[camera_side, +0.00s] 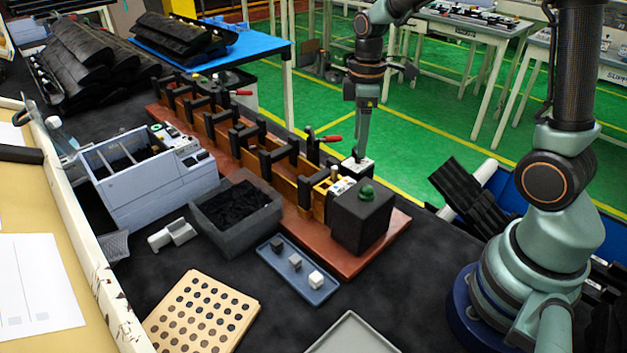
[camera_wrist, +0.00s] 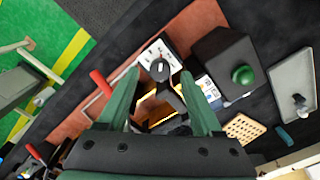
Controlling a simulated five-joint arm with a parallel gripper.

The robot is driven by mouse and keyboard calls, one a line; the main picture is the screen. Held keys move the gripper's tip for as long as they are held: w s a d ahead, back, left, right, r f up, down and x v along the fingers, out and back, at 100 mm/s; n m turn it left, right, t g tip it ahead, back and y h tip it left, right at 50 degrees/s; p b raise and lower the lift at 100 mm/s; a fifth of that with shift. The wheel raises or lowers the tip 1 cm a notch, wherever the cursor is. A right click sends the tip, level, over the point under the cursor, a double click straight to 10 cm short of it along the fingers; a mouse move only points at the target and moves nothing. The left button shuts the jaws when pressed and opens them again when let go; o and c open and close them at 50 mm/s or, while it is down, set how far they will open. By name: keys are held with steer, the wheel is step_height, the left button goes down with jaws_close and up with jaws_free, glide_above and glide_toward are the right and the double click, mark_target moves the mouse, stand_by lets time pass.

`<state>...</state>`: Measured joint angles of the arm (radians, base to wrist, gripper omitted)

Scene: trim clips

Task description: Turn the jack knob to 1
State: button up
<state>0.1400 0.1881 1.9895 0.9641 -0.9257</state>
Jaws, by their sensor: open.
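The jack knob (camera_wrist: 160,69) is a dark round knob on a small white panel (camera_wrist: 171,46) in the wrist view. The panel also shows in the side view (camera_side: 365,166), at the near end of the long wooden fixture. The markings on the panel are too small to read, so I cannot tell the knob's setting. My gripper (camera_wrist: 160,73) is open, with its green fingertips on either side of the knob. I cannot tell whether they touch it. In the side view my gripper (camera_side: 359,158) points down at the panel and hides most of the knob.
A black box (camera_side: 360,222) with a green button (camera_side: 367,193) stands beside the panel. Red-handled clamps (camera_side: 332,139) line the fixture on its red-brown base (camera_side: 385,243). A blue tray (camera_side: 275,256), a dark bin (camera_side: 210,220) and a holed board (camera_side: 240,303) lie nearby.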

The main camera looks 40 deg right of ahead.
steer(key=shift+f, duration=1)
jaws_close()
